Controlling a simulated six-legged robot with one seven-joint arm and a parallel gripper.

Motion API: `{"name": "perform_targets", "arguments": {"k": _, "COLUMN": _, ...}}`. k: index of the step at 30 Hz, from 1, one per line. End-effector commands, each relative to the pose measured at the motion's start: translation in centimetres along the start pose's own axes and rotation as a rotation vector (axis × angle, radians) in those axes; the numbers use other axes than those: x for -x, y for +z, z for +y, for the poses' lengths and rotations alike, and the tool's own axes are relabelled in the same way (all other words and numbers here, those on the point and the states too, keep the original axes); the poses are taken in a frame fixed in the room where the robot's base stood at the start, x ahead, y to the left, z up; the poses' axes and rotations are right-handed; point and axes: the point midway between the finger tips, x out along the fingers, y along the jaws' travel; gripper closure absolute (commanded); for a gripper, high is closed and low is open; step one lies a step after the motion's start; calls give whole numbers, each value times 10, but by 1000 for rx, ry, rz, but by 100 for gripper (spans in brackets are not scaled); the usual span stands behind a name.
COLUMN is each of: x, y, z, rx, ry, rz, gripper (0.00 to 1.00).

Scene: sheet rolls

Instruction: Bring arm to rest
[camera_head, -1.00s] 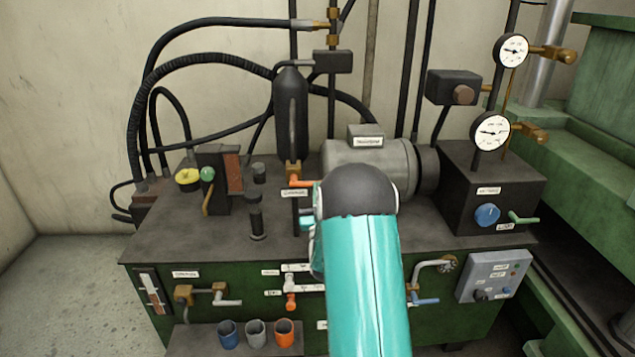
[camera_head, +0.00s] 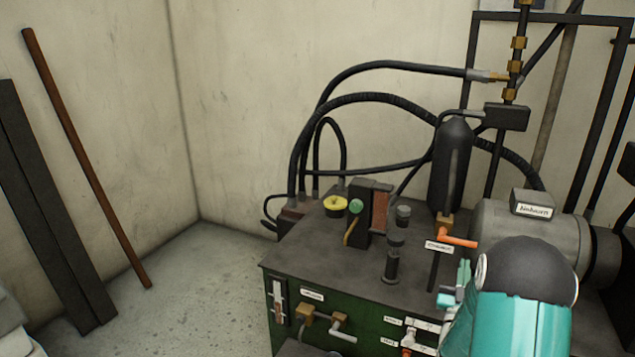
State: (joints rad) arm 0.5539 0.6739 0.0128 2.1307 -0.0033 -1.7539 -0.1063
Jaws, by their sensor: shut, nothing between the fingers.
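My arm (camera_head: 510,325) shows at the lower right of the head view, with a teal link and a dark rounded joint (camera_head: 527,268). Small teal and pale parts of it (camera_head: 456,287) show just left of the link, in front of the machine's front edge. My gripper cannot be made out; the arm hides whatever lies behind it. The arm covers part of the green hydraulic bench (camera_head: 290,262) and of the grey motor (camera_head: 500,220).
A black cylinder (camera_head: 452,165) stands on the bench, with an orange-handled valve (camera_head: 457,240) below it. Black hoses (camera_head: 385,98) arch behind. A brown pole (camera_head: 85,155) and dark beam (camera_head: 50,215) lean at the left wall. Floor (camera_head: 190,290) between is clear.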

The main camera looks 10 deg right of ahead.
Motion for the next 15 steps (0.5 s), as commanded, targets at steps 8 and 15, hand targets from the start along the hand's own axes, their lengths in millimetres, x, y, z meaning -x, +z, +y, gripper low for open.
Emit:
{"name": "perform_targets", "arguments": {"k": 8, "x": -28, "y": -40, "z": -50, "rx": -47, "ry": -101, "rz": -211, "gripper": 100}}
{"name": "perform_targets", "arguments": {"k": 15, "x": -17, "y": -88, "z": -104, "rx": -76, "ry": -228, "rz": -496, "gripper": 100}}
